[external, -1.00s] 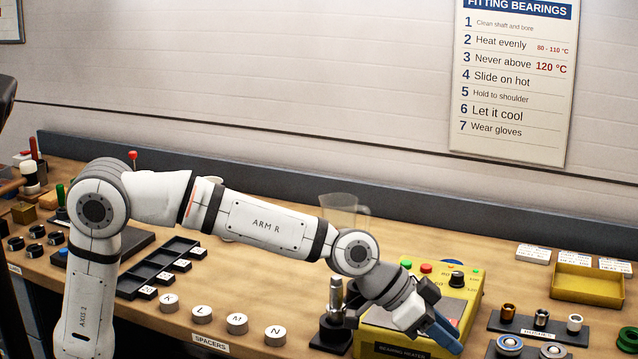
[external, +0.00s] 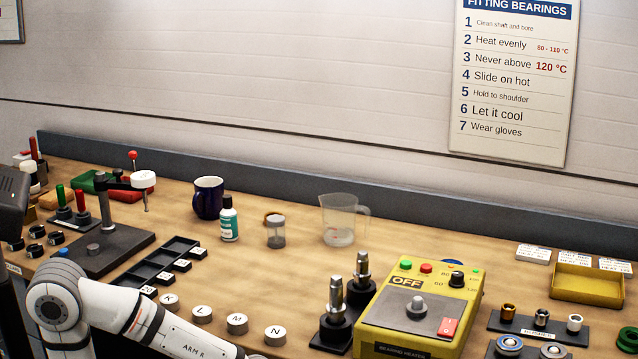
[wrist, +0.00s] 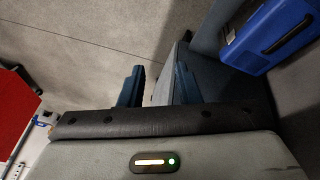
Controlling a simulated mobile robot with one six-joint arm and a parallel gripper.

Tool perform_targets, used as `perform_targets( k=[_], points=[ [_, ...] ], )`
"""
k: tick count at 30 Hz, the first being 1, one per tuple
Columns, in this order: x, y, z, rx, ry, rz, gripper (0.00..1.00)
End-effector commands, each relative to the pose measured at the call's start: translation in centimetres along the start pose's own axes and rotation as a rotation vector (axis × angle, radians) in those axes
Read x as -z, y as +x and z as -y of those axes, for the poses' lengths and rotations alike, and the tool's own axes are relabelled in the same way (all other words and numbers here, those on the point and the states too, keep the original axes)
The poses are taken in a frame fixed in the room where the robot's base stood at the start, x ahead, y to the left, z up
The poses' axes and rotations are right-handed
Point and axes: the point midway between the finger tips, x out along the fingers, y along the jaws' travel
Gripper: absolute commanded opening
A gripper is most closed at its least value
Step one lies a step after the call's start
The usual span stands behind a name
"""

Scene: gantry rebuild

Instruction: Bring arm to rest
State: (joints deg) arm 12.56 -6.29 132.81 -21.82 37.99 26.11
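My arm shows at the lower left of the external view, folded low in front of the bench, with its forearm running off the bottom edge. My gripper is outside the external view. In the wrist view my gripper (wrist: 157,88) has its two blue fingers apart, with a clear gap and nothing between them. Behind the fingers are the grey floor (wrist: 90,45) and a dark grey surface at the right.
The bench carries a yellow bearing heater (external: 385,322) reading OFF, two shafts on dark bases, a clear jug (external: 340,212), a dark mug (external: 208,198) and several lettered spacers. A blue case (wrist: 270,35) and a red object (wrist: 14,115) show in the wrist view.

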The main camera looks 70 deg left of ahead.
Motion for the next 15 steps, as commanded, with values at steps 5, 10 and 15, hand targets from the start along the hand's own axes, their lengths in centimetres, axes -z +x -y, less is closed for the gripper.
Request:
perform_targets(
  k=[5,10,15],
  points=[
    [-4.9,-6.1,2.7,0.091,-0.160,0.083,0.30],
    [-9.4,-11.1,4.7,0.199,-0.313,0.155,0.30],
    [-11.1,-15.2,5.2,0.264,-0.393,0.185,0.30]
  ],
)
